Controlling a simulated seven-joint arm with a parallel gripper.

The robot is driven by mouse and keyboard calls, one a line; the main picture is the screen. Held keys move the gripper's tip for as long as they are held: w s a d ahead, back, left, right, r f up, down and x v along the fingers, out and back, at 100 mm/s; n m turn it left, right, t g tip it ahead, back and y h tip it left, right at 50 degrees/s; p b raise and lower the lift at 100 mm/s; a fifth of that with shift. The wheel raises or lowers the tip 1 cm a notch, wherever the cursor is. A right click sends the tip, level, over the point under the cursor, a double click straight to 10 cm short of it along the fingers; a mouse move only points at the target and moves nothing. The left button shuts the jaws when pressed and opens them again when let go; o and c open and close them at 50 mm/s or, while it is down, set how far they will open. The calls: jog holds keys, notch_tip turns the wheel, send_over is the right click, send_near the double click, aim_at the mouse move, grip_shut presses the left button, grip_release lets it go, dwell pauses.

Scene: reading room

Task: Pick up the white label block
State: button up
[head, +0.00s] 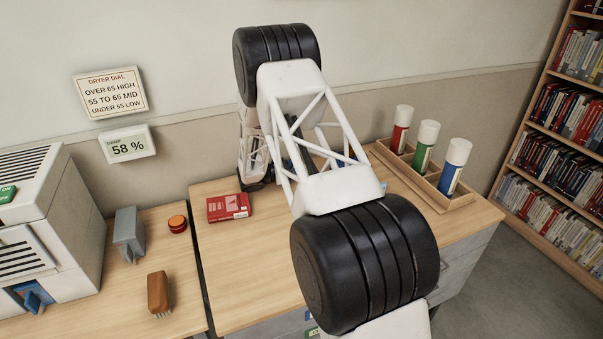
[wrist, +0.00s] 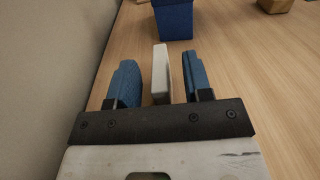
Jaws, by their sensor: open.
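The white label block (wrist: 161,73) stands upright as a thin slab in the wrist view. It appears between the two blue finger pads of my gripper (wrist: 160,64), with a visible gap on each side. Its near end is close to the dark palm bar. My gripper is open, and neither finger appears to touch the block. How deep the block sits between the fingers is hard to tell. In the head view my arm hides the block and most of my gripper.
A blue box-like thing (wrist: 173,20) stands just beyond the block. A wall (wrist: 45,60) runs close on the left. In the head view, a red box (head: 228,207) lies on the desk (head: 240,285), and a wooden tray (head: 425,187) holds red, green and blue white-capped cylinders.

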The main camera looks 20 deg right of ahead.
grip_shut()
jog(key=shift+r, duration=0.15)
jog(key=shift+r, duration=1.4)
jog(key=shift+s+r, duration=0.25)
jog(key=shift+r, duration=0.05)
jog(key=s+a+r, duration=0.1)
jog(key=s+a, duration=0.2)
jog(key=s, duration=1.2)
jog(key=shift+a+r, duration=0.15)
jog(key=shift+a, duration=0.05)
